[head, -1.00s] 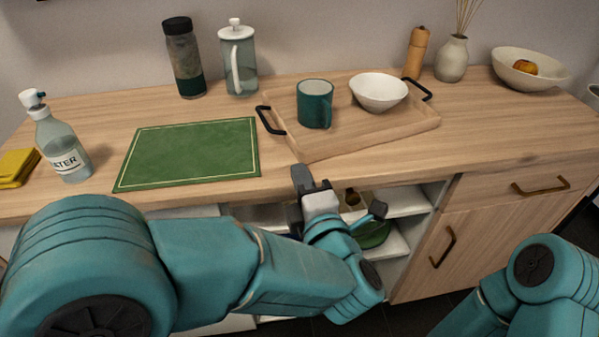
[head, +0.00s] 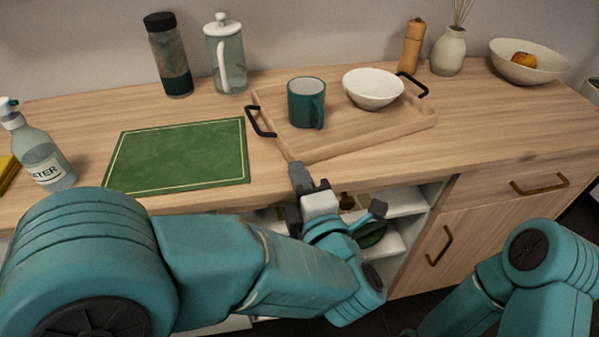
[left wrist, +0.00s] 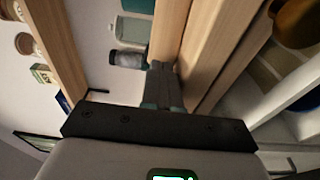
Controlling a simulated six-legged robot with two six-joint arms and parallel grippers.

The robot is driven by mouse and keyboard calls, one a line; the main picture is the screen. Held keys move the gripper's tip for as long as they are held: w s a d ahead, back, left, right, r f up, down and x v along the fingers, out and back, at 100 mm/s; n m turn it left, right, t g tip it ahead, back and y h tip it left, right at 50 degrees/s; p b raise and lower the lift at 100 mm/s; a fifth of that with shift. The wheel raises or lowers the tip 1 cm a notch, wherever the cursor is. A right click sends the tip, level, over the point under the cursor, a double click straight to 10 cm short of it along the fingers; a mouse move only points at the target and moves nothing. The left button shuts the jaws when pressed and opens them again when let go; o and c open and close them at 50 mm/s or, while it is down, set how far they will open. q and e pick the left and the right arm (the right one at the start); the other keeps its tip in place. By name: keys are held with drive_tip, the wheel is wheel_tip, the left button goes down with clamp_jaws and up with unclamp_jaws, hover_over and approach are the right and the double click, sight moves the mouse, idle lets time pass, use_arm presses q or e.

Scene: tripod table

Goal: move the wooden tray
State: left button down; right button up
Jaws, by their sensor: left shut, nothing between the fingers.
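The wooden tray (head: 345,141) lies on the counter, with black handles at its left (head: 259,123) and right (head: 413,85) ends. A dark green mug (head: 306,103) and a white bowl (head: 373,89) stand on it. My left gripper (head: 297,171) is shut and empty at the counter's front edge, its tips right at the tray's near left corner. I cannot tell whether they touch it. In the left wrist view the shut fingers (left wrist: 160,75) point towards a wooden edge. My right arm shows at the lower right, but its gripper is out of view.
A green mat (head: 178,156) lies left of the tray. A water bottle (head: 43,155), a tumbler (head: 168,58), a glass jug (head: 225,58), a pepper mill (head: 412,45), a vase (head: 449,52) and a fruit bowl (head: 527,62) stand around. Open shelves (head: 400,202) are below the counter.

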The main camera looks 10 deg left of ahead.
sight(309, 159)
use_arm(q)
drive_tip(key=shift+w, duration=0.15)
drive_tip(key=w+b, duration=0.1)
drive_tip(key=w+d+b, duration=0.1)
drive_tip(key=w, duration=0.1)
drive_tip(key=shift+w+d+f, duration=0.15)
drive_tip(key=shift+w, duration=0.1)
drive_tip(key=shift+w+d, duration=0.1)
drive_tip(key=shift+w, duration=0.05)
